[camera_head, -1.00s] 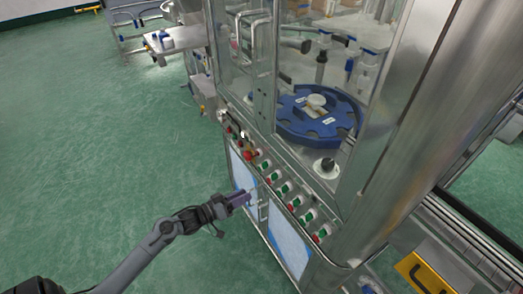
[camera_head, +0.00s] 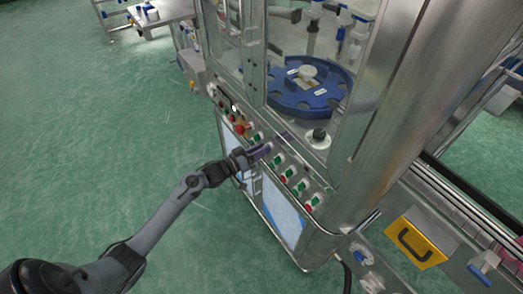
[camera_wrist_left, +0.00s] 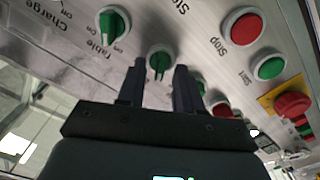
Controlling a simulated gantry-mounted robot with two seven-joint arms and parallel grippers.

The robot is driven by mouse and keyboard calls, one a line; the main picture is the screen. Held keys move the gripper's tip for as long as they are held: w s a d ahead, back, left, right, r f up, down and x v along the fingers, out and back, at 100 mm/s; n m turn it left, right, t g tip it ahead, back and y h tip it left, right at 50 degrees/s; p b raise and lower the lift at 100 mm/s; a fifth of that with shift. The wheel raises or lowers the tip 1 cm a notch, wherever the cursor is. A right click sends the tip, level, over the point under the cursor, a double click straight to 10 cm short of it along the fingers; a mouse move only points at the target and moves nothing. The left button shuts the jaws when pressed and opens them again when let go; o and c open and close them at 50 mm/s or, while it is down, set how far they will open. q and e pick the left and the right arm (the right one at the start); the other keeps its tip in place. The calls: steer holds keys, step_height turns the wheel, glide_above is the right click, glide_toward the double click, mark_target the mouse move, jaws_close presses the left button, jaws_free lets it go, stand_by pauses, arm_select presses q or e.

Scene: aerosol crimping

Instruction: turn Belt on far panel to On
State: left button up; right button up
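My left gripper (camera_head: 264,151) is at the sloped button panel (camera_head: 293,181) on the front of the steel machine. In the left wrist view the gripper (camera_wrist_left: 157,72) is open, its two dark fingers apart and pointing at a green rotary knob (camera_wrist_left: 160,60). The knob shows between and just beyond the fingertips; I cannot tell whether they touch it. Its label is hidden or unreadable, and no label reading Belt is legible. Another green knob (camera_wrist_left: 114,21), labelled Table, sits beside it to the left. My right gripper is not in view.
A red Stop button (camera_wrist_left: 243,27), a green Start button (camera_wrist_left: 269,66) and a red emergency button on yellow (camera_wrist_left: 293,104) are on the same panel. A blue round table (camera_head: 304,94) stands behind glass. Green floor (camera_head: 90,150) to the left is clear.

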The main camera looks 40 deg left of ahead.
arm_select(q)
steer(key=shift+w+d, duration=0.1)
steer(key=shift+w, duration=0.1)
jaws_close()
